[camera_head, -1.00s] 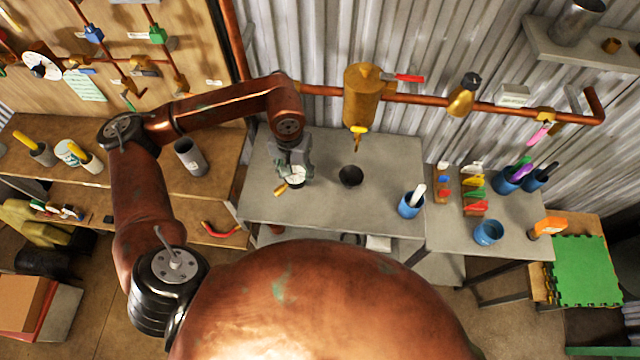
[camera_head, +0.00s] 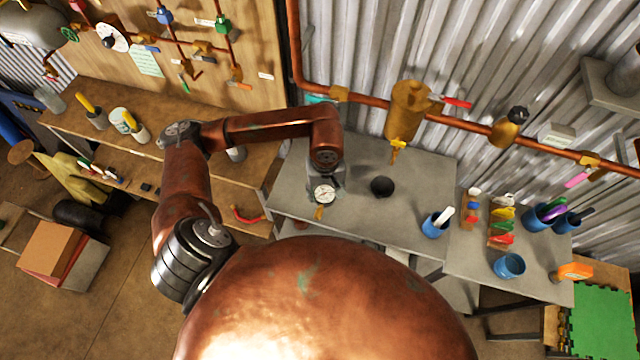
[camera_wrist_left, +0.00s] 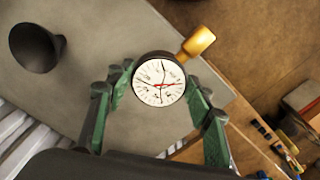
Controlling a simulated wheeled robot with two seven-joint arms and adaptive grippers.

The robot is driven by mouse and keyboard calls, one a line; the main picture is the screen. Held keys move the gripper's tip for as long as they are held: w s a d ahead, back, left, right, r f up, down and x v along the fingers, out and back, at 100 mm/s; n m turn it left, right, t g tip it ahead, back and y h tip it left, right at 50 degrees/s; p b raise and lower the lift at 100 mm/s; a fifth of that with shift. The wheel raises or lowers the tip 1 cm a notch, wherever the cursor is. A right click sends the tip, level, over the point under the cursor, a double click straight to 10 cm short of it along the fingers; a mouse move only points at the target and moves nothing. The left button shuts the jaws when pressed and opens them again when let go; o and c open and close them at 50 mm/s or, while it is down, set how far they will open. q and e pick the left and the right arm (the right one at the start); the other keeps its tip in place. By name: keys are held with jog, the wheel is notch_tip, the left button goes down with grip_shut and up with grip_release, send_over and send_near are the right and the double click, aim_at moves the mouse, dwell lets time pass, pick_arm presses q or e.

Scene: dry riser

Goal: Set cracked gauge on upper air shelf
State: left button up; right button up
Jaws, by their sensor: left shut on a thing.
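The gauge (camera_head: 324,194) has a round white dial, a dark rim and a brass stem. In the left wrist view the gauge (camera_wrist_left: 159,82) shows a red needle and dark lines across its face, which look like cracks. My left gripper (camera_head: 325,183) is shut on it and holds it over the left part of the grey table (camera_head: 415,230). In the left wrist view the green fingers of my left gripper (camera_wrist_left: 160,90) are on both sides of the gauge. A grey wall shelf (camera_head: 610,88) is cut off at the upper right. My right gripper is not in view.
A black cup (camera_head: 382,187) stands on the table right of the gauge. Blue cups (camera_head: 509,265) and coloured tags (camera_head: 502,222) are further right. A copper pipe with a brass vessel (camera_head: 408,110) runs along the wall behind. A wooden bench (camera_head: 190,165) is at the left.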

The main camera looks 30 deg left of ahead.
pick_arm(q)
jog(key=w+a+f, duration=0.1)
jog(key=w+f, duration=0.1)
jog(key=w+a+f+p, duration=0.1)
jog(key=w+a+f, duration=0.3)
jog(key=f, duration=0.1)
notch_tip(320, 180, down, 3)
jog(key=shift+a+r+p, duration=0.1)
jog(key=shift+p, duration=0.65)
jog(key=shift+f, duration=0.25)
jog(key=shift+f, duration=0.1)
jog(key=shift+f+b, duration=0.1)
jog(key=shift+b, duration=0.2)
jog(key=o, duration=1.4)
jog(key=shift+o, duration=0.2)
